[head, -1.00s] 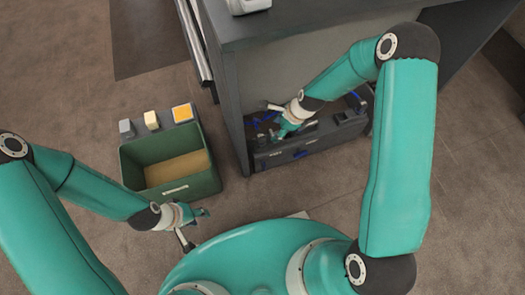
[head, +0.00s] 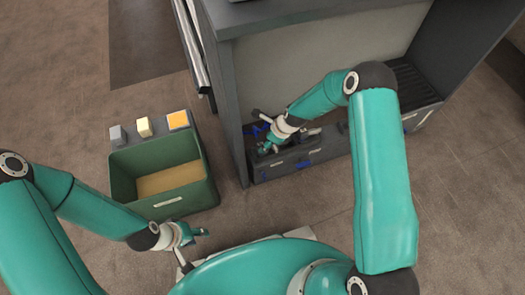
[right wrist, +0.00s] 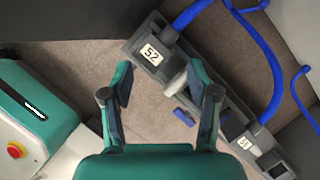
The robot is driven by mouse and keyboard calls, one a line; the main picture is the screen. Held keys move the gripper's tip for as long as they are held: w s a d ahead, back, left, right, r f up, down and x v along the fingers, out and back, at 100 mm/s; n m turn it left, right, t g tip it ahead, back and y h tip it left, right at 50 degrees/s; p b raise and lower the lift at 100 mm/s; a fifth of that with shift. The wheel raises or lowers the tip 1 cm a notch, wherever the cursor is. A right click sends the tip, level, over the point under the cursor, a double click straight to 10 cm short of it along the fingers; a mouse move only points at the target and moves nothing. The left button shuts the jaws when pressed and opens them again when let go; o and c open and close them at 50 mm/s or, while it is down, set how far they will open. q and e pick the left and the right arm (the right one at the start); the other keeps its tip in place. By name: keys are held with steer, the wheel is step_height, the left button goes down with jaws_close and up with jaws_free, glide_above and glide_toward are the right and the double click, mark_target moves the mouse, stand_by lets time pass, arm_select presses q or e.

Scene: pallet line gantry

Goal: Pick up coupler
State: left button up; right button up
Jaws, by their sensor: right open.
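In the right wrist view, my right gripper (right wrist: 160,82) is open, its two fingers spread above a dark rack (right wrist: 237,113). A pale grey rounded part (right wrist: 176,82) sits on the rack between the fingers, close to the right finger; it may be the coupler, but I cannot tell for sure. A blue tab (right wrist: 183,117) shows below it. In the head view my right gripper (head: 264,131) is at the left end of the rack (head: 309,155), hiding part of it. My left gripper (head: 192,249) is open and empty, below the green bin.
Blue hoses (right wrist: 262,55) loop over the rack, right of my right gripper. The rack stands in a grey cabinet (head: 235,120) with side walls and a top. A green bin (head: 182,207) with several small blocks on its rear ledge stands left. Floor between them is free.

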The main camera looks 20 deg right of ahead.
steer(key=b+x, duration=0.1)
steer(key=x, duration=0.1)
steer(key=b+x, duration=0.1)
steer(key=x, duration=0.1)
steer(key=shift+s+a+f, duration=0.1)
steer(key=shift+a+f, duration=0.15)
steer(key=shift+a, duration=0.25)
steer(key=shift+a+f+b, duration=0.1)
steer(key=shift+f+b, duration=0.2)
steer(key=shift+b, duration=0.05)
steer(key=shift+c, duration=0.2)
steer(key=c, duration=1)
